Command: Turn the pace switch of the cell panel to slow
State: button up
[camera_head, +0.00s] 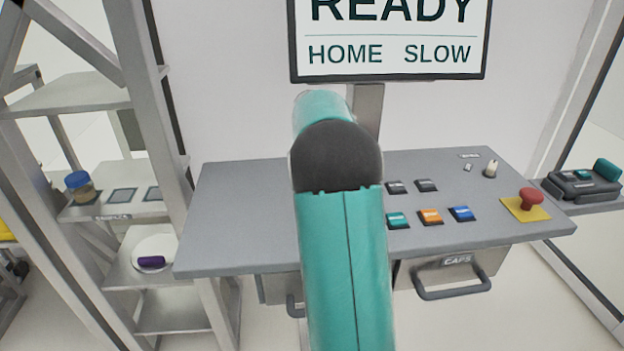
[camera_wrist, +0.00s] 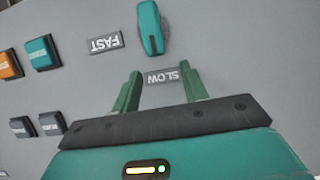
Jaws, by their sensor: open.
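The pace switch (camera_wrist: 151,28) is a teal knob on the grey cell panel (camera_head: 250,205), seen in the wrist view. My gripper (camera_wrist: 161,72) is open and empty. Its green fingers stand apart on both sides of the SLOW label, just below the knob and not around it. My arm hides the switch in the head view. The screen (camera_head: 388,52) reads READY, HOME, SLOW.
Teal (camera_head: 397,220), orange (camera_head: 430,216) and blue (camera_head: 461,213) buttons sit right of my arm. A red emergency button (camera_head: 531,199) and a pale knob (camera_head: 490,169) are farther right. A metal shelf (camera_head: 150,205) stands at the left.

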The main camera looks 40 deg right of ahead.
jog(key=w+d, duration=0.2)
jog(key=w, duration=0.1)
jog(key=w+d, duration=0.1)
jog(key=w, duration=0.1)
jog(key=shift+w+d, duration=0.25)
jog(key=shift+d, duration=0.05)
jog(key=shift+s, duration=0.15)
dwell(0.4)
